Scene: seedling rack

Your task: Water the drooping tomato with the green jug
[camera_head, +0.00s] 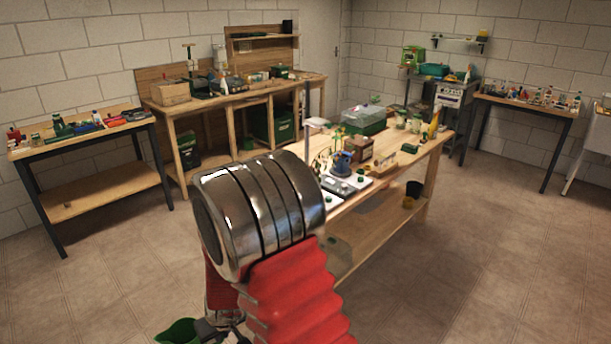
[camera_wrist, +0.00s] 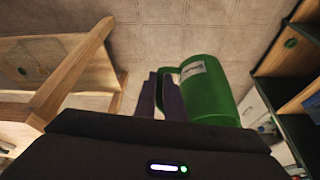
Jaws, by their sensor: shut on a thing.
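The green jug (camera_wrist: 207,92) with a pale label is in the wrist view, just beyond my wrist housing. My gripper (camera_wrist: 160,96) is shut on its handle, with two dark fingers at the handle side. In the head view the jug (camera_head: 178,332) shows only partly at the bottom edge, low beside my arm. Small seedlings (camera_head: 322,165) stand at the near-left end of the middle wooden table, far from the jug. They are too small to tell which one is the drooping tomato, and my arm hides part of that end.
A side bench (camera_head: 85,133) stands left, a workbench (camera_head: 240,87) behind. Floor (camera_head: 490,240) to the right is clear. A wooden frame (camera_wrist: 75,75) is close left in the wrist view.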

